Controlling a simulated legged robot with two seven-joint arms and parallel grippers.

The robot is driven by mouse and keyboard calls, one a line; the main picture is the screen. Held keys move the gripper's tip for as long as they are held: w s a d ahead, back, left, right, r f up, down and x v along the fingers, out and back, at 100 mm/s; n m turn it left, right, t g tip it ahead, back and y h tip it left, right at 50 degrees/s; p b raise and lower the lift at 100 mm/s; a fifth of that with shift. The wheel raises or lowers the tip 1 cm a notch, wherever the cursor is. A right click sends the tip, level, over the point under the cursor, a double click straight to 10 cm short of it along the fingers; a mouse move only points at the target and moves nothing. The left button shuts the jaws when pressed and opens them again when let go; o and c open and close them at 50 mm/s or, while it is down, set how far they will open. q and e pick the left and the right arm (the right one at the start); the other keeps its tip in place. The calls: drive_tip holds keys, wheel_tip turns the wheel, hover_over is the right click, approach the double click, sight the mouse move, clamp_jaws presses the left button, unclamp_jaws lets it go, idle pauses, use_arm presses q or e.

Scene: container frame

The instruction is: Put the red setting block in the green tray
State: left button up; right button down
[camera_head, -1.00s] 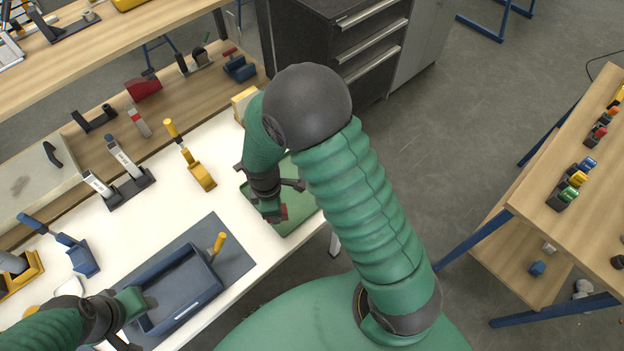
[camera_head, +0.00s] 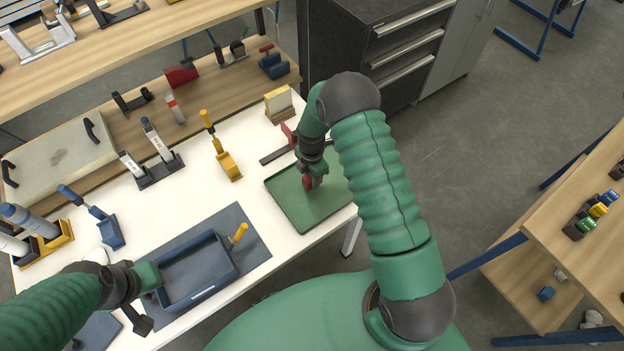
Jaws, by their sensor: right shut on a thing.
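The green tray (camera_head: 291,208) lies flat at the right end of the white table top. My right gripper (camera_head: 310,178) points down over the tray and is shut on the red setting block (camera_head: 308,184). The block is within the tray's outline; I cannot tell whether it touches the tray floor. My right arm hides the tray's far right part. My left gripper (camera_head: 146,291) is at the left edge of the blue box, its fingers partly hidden, and I cannot tell whether it is open.
A blue open box (camera_head: 197,272) with a yellow-handled tool stands on a grey mat (camera_head: 259,246). A yellow toggle clamp (camera_head: 229,165) stands left of the tray. A dark flat bar (camera_head: 275,156) lies behind it. A yellow block (camera_head: 278,101) stands at the back.

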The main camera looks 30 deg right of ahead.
drive_tip(key=shift+s+a+f+p, duration=0.15)
drive_tip(key=shift+f+p, duration=0.35)
drive_tip(key=shift+f, duration=0.75)
drive_tip(key=shift+a+f, duration=0.1)
drive_tip(key=shift+f, duration=0.15)
drive_tip(key=c, duration=1.5)
unclamp_jaws()
drive_tip(key=shift+f, duration=0.15)
drive_tip(key=o, duration=0.4)
drive_tip(key=shift+d, duration=0.2)
use_arm(q)
drive_tip(key=shift+a+r, duration=0.1)
drive_tip(key=shift+r, duration=0.4)
use_arm(e)
drive_tip(key=shift+o, duration=0.2)
